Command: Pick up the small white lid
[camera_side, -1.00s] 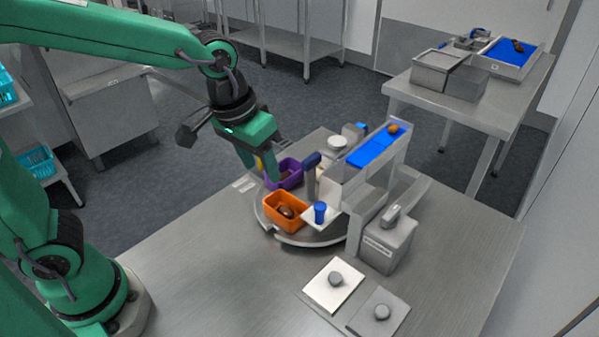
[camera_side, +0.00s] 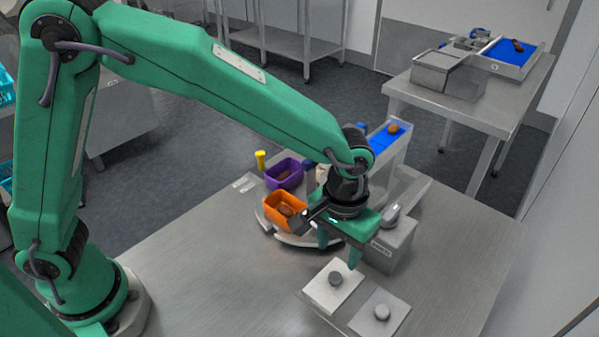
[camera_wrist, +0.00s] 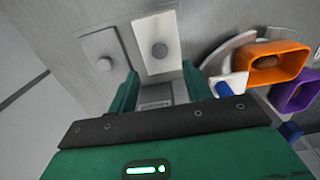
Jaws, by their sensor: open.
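The small white lid (camera_side: 328,296) is a flat square plate with a round grey knob, lying on the steel table near its front edge. In the wrist view the lid (camera_wrist: 150,26) lies ahead, beyond my fingertips and roughly in line with the gap. My gripper (camera_side: 338,256) is open and empty, pointing down above the table just behind the lid. The wrist view shows both green fingers of my gripper (camera_wrist: 160,75) spread apart. A similar grey lid (camera_side: 392,306) lies to the right of the white one in the side view.
A labelled grey box (camera_side: 391,247) with a handle stands close behind my gripper, partly hidden by it. The orange bin (camera_side: 275,219) and purple bin (camera_side: 288,183) sit on the round platform further back. The table left of the lids is clear.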

